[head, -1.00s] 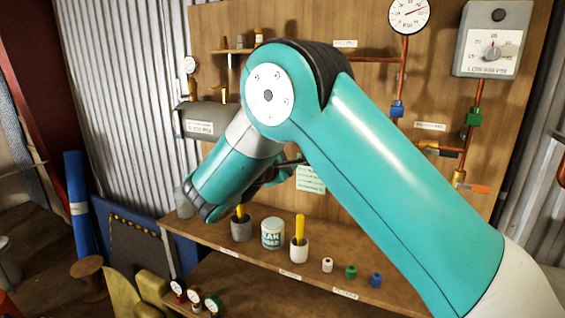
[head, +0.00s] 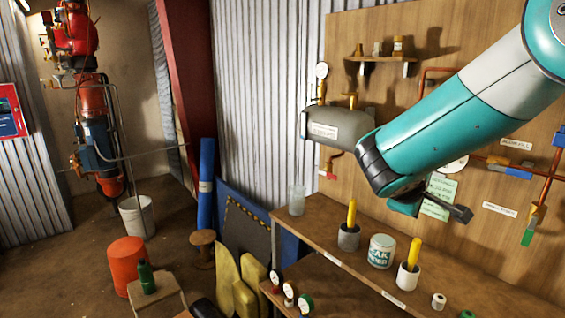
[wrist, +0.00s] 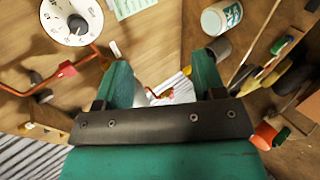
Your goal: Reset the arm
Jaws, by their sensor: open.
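My arm reaches in from the upper right of the head view, its teal forearm slanting down to the left in front of the wooden panel. My gripper (wrist: 160,85) shows in the wrist view with its two teal fingers apart and nothing between them. In the head view the gripper end is mostly hidden behind the wrist, and a dark part sticks out in front of the green note (head: 438,197). The gripper is above the wooden shelf (head: 335,240), apart from the things on it.
A grey tank (head: 335,127) and pipes are on the panel. Floor at left holds an orange bucket (head: 127,262) and white bucket (head: 137,217).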

